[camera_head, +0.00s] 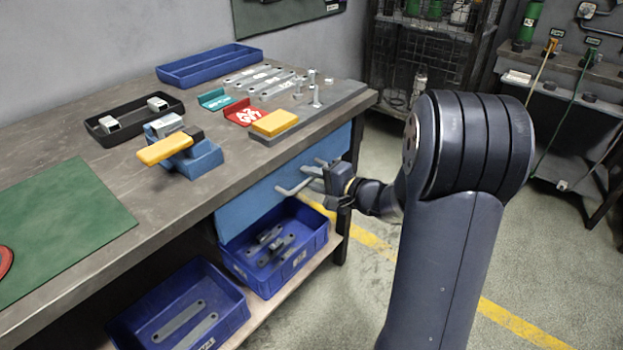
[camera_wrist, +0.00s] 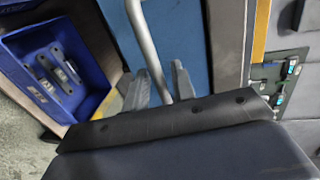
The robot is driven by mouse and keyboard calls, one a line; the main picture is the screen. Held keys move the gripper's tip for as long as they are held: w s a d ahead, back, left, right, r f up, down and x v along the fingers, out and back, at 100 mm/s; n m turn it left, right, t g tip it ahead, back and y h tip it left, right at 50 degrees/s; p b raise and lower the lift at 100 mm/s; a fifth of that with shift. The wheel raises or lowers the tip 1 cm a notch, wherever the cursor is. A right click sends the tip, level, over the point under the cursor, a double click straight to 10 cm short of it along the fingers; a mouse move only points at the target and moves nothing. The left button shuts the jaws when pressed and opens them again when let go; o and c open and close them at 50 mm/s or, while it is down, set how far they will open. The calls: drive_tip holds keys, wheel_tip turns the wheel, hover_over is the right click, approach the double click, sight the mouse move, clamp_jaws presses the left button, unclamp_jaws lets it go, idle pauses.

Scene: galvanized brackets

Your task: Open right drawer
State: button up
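The blue drawer front (camera_head: 262,197) is under the workbench top, and it also shows in the wrist view (camera_wrist: 190,35). A light grey bar handle (camera_head: 291,188) sticks out from it, and another handle part (camera_head: 311,171) shows beside my gripper. My gripper (camera_head: 328,182) is in front of the right part of the drawer front. In the wrist view, my gripper's two fingers stand apart on either side of a grey handle bar (camera_wrist: 144,38). Small gaps show between bar and fingers. Whether the fingertips touch the drawer front cannot be told.
Blue bins (camera_head: 318,244) with metal brackets stand on the shelf below. The workbench top (camera_head: 165,210) above holds trays, brackets, a blue fixture (camera_head: 190,158) and a yellow block (camera_head: 274,122). Open floor with a yellow line (camera_head: 520,325) lies to the right.

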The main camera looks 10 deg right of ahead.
drive_tip(key=shift+w+a, duration=0.15)
drive_tip(key=shift+c, duration=0.2)
clamp_jaws()
idle(0.3)
